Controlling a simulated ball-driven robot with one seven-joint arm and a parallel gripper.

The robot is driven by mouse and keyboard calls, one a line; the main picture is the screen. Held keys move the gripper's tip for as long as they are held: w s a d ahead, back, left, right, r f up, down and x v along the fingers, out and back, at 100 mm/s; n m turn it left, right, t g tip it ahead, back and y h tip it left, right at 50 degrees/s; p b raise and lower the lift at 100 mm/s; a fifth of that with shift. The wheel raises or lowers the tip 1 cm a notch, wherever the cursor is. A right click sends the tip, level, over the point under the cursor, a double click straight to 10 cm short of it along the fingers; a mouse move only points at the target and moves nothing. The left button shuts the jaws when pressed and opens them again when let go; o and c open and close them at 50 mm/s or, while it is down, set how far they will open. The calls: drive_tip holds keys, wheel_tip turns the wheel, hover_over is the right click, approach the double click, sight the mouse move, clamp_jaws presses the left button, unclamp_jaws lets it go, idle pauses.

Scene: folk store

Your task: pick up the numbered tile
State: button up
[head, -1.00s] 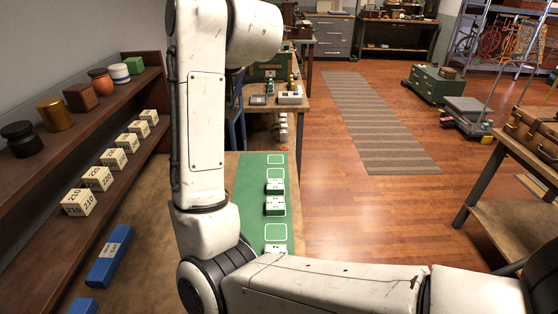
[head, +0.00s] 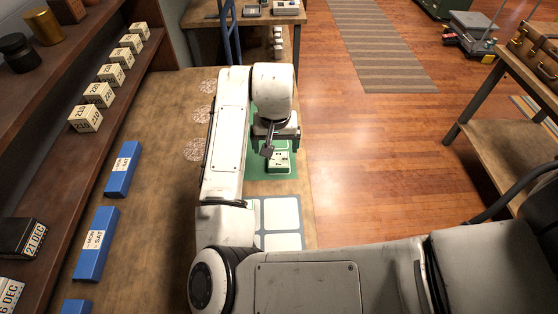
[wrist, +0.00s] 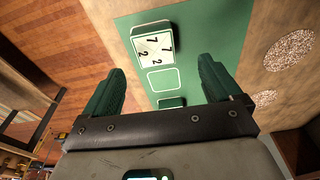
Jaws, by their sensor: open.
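A numbered tile (head: 279,160), white-topped on a green base, lies on the green mat (head: 260,172) at the counter's right side. In the wrist view the tile (wrist: 153,44), marked 7 and 2, lies beyond my fingertips, nearly between their lines. My gripper (head: 275,144) hangs above the mat, at the tile's far edge in the head view. In the wrist view my gripper (wrist: 160,66) is open and empty, its green fingers wide apart. An outlined empty slot (wrist: 163,82) shows between the fingers. A second green piece (wrist: 171,102) is partly hidden by the gripper bar.
Cream numbered blocks (head: 98,94) line the shelf at left. Blue blocks (head: 97,243) lie on the counter before it. A white-squared panel (head: 281,213) lies nearer than the mat. Speckled round patches (head: 198,149) lie left of my arm. Open floor (head: 370,170) is to the right.

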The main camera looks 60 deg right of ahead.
sight(279, 159)
drive_tip(key=shift+s+d+f+p, duration=0.1)
drive_tip(key=shift+d+f+p, duration=0.1)
drive_tip(key=shift+f, duration=0.95)
drive_tip(key=shift+w+d+f+p, duration=0.15)
drive_tip(key=shift+f+p, duration=0.1)
drive_tip(key=shift+f, duration=0.85)
drive_tip(key=shift+s+d+f+p, duration=0.15)
drive_tip(key=shift+f+p, duration=0.05)
drive_tip(key=shift+f, duration=0.95)
drive_tip(key=c, duration=1.2)
